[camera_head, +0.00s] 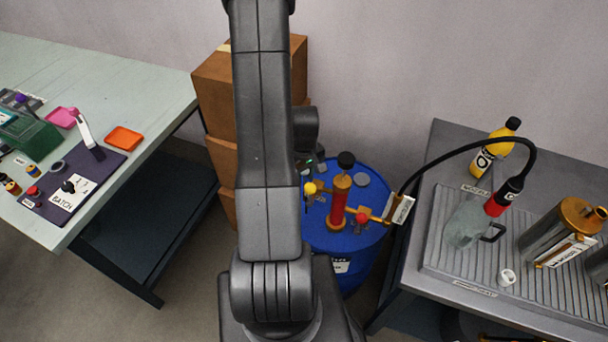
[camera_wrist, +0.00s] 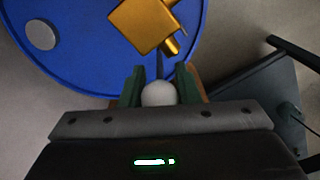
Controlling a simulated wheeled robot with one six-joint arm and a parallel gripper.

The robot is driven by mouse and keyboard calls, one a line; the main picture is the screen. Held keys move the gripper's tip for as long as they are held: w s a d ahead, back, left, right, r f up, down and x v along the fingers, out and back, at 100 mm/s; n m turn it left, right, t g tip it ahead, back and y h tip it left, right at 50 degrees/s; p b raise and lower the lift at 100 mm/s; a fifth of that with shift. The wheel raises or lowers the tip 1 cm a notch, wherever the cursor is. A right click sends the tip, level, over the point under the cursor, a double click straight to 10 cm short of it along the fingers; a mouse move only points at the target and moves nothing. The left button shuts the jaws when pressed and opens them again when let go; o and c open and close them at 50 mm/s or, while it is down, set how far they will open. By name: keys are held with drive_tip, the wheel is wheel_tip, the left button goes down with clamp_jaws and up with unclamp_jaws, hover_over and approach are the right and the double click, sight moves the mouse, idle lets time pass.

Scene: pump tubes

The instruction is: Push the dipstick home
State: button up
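In the wrist view, a pale round knob (camera_wrist: 158,93), seemingly the dipstick's top, sits between the two green fingers of my gripper (camera_wrist: 159,84). The fingers lie close against both its sides and look shut on it. A thin dark rod (camera_wrist: 159,66) runs from the knob toward a gold block (camera_wrist: 147,22). How deep the rod sits is hidden. In the head view, my arm hides my gripper and the knob. There, the red and gold pump (camera_head: 338,205) stands upright on the blue drum (camera_head: 349,252).
Stacked cardboard boxes (camera_head: 212,82) stand behind my arm. A green-topped bench (camera_head: 120,72) is at left. At right, a grey bench (camera_head: 570,155) holds a jug (camera_head: 464,226) and a metal can (camera_head: 553,238). A black hose (camera_head: 449,155) arches from the pump's outlet to the jug.

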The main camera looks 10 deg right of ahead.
clamp_jaws()
wheel_tip(320, 180, down, 7)
drive_tip(key=b, duration=0.6)
drive_tip(key=shift+b, duration=0.35)
drive_tip(key=o, duration=0.5)
unclamp_jaws()
drive_tip(key=shift+r, duration=0.15)
wheel_tip(320, 180, up, 14)
drive_tip(key=shift+f+p, duration=0.2)
drive_tip(key=shift+p, duration=0.4)
